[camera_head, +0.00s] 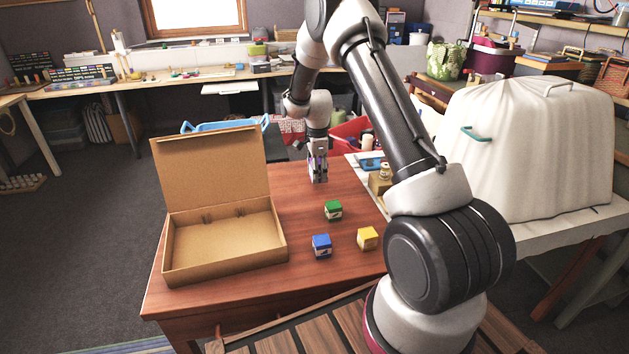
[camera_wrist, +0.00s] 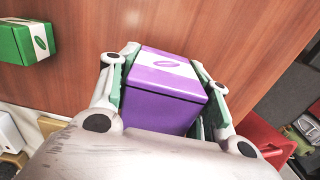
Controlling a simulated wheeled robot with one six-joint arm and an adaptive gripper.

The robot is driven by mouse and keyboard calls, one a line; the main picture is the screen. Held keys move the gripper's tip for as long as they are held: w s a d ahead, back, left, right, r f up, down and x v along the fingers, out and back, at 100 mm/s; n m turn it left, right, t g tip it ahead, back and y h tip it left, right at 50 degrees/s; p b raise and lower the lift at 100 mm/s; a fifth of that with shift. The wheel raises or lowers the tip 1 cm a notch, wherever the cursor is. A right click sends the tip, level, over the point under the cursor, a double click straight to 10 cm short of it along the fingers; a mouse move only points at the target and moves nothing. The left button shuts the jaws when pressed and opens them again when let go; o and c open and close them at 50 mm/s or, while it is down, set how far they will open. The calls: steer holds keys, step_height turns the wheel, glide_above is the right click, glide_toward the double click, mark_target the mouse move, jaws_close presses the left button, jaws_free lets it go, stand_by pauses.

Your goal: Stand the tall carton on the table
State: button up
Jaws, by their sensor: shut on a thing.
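My gripper (camera_head: 318,176) is over the far part of the wooden table (camera_head: 225,290) in the head view. In the wrist view my gripper (camera_wrist: 165,85) is shut on a purple carton (camera_wrist: 160,100) with a white band and a purple leaf mark. A finger presses on each side of it. In the head view the carton is mostly hidden by the fingers, with only a little purple showing. I cannot tell whether its base touches the table, nor its full height.
An open cardboard box (camera_head: 222,262) with its lid raised stands on the left of the table. A green cube (camera_head: 333,211), a blue cube (camera_head: 321,246) and a yellow cube (camera_head: 368,238) sit right of it. A white covered machine (camera_head: 530,150) stands at right.

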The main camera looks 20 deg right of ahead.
steer(key=shift+f, duration=1.5)
steer(key=shift+f, duration=0.1)
steer(key=o, duration=1.1)
